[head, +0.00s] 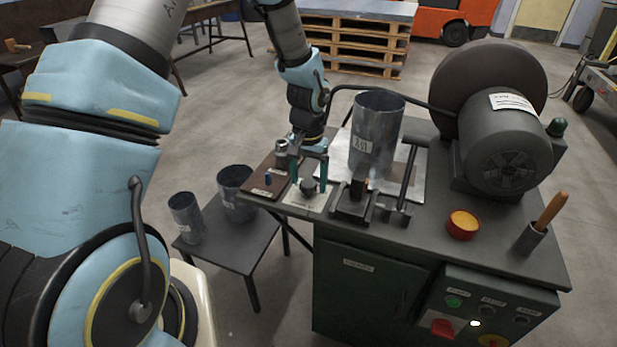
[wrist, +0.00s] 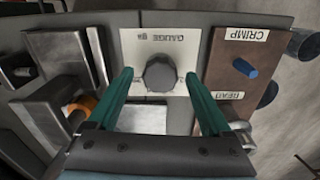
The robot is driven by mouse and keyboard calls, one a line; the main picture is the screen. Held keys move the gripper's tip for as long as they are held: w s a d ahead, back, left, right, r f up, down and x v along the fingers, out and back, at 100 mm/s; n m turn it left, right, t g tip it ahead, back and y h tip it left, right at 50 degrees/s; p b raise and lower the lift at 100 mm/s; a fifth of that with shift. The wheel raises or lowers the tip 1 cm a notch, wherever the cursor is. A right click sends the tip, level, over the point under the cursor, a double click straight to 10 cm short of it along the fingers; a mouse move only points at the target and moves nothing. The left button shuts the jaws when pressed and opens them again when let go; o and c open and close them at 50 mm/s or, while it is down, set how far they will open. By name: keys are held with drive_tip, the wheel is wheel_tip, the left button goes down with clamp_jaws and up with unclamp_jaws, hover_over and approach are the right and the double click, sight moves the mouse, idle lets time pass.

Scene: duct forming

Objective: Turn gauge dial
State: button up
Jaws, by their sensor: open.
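The gauge dial (wrist: 160,74) is a dark grey faceted knob on a pale plate (wrist: 133,42) marked "GAUGE". In the head view the dial (head: 308,187) sits near the left front edge of the green machine's top. My gripper (wrist: 159,80) is open, with one green finger on each side of the dial in the wrist view. In the head view my gripper (head: 309,177) points down over the dial. I cannot tell whether either finger touches it.
A brown plate (wrist: 222,85) labelled "CRIMP" and "BEAD", with a blue peg (wrist: 245,68), lies beside the gauge plate. A dark clamp block (head: 354,203) stands on the other side. A metal duct cylinder (head: 376,135) stands behind.

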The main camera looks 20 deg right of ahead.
clamp_jaws()
idle(0.8)
